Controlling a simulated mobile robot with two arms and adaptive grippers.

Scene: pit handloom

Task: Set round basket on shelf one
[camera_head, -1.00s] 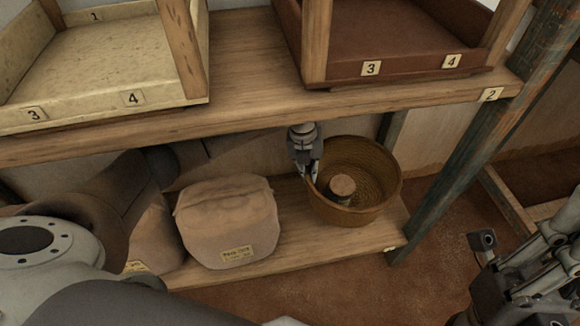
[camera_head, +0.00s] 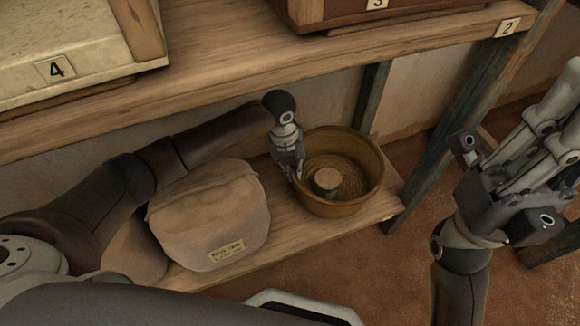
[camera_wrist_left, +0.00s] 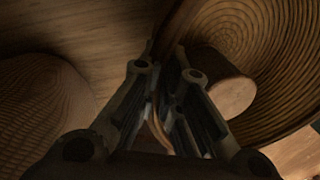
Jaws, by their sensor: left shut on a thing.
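The round basket (camera_head: 359,198) is brown, woven and open at the top, with a round peg-like piece (camera_head: 327,179) inside. It stands upright at the right end of the lower wooden shelf (camera_head: 290,238). My left gripper (camera_head: 296,172) reaches down at the basket's left side and is shut on its rim. In the left wrist view the rim passes between the fingers (camera_wrist_left: 168,100), with the coiled inside of the basket (camera_wrist_left: 265,60) to the right. My right gripper (camera_head: 505,185) is at the right, away from the basket; its finger state is unclear.
A tan cloth bundle (camera_head: 208,215) with a label stands left of the basket, with another behind my left arm. The upper shelf (camera_head: 300,62), tagged 2 (camera_head: 507,27), holds numbered trays and hangs over the lower one. A post (camera_head: 440,140) stands to the right.

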